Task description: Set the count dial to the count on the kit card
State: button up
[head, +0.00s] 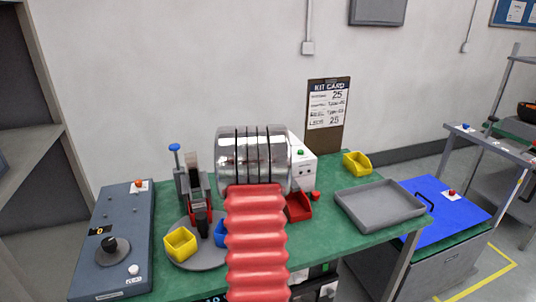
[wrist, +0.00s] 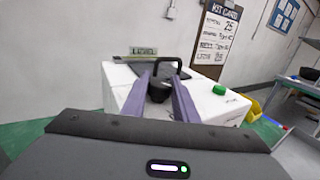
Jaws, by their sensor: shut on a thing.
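The kit card (head: 327,103) hangs on a brown clipboard on the wall and shows 25 on its top and bottom lines; it also shows in the wrist view (wrist: 216,35). A white box (head: 303,160) with a green button stands behind my arm. In the wrist view, my gripper (wrist: 160,85) has its two purple fingers closed around a black knob (wrist: 158,92) at the white box (wrist: 119,78). A dark loop rises behind the knob. A small greenish display (wrist: 143,51) behind is too blurred to read. In the head view my arm hides the fingers.
A blue-grey panel (head: 139,211) at left carries another black knob (head: 112,250) and a small counter. A round turntable (head: 205,259) with a yellow bin, a red bin (head: 298,206), a grey tray (head: 379,208) and a yellow bin (head: 356,163) are on the green bench.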

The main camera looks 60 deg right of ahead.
jog(key=shift+w, duration=0.1)
dwell(0.3)
jog(key=o, duration=1.1)
jog(key=shift+c, duration=0.2)
jog(key=shift+a, duration=0.15)
jog(key=v, duration=1.3)
jog(key=shift+s+a, duration=0.2)
jog(key=shift+a, duration=0.05)
jog(key=shift+c, duration=0.2)
